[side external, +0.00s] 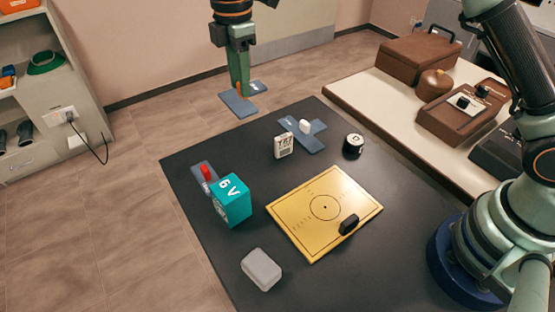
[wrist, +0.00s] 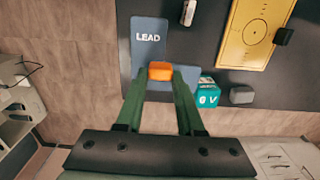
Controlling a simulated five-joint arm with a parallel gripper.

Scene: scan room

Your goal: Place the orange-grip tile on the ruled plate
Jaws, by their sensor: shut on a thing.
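My gripper (side external: 239,88) is shut on the orange grip of a blue-grey, angular tile (side external: 237,104). It holds the tile in the air beyond the back left edge of the dark table. In the wrist view the orange grip (wrist: 160,71) sits between the fingertips, and the tile (wrist: 148,45) reads LEAD. The ruled plate (side external: 297,205) is a yellow board with a marked circle, lying on the table to the lower right of my gripper. In the wrist view the plate (wrist: 235,48) is at the upper right. A small black block (side external: 348,224) stands on its right part.
A blue-grey tile with a white grip (side external: 305,127) and a white labelled block (side external: 284,146) lie behind the plate. A black cylinder (side external: 353,146) is to their right. A red-grip tile (side external: 206,172), a teal 6V box (side external: 231,201) and a grey block (side external: 262,270) are left.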

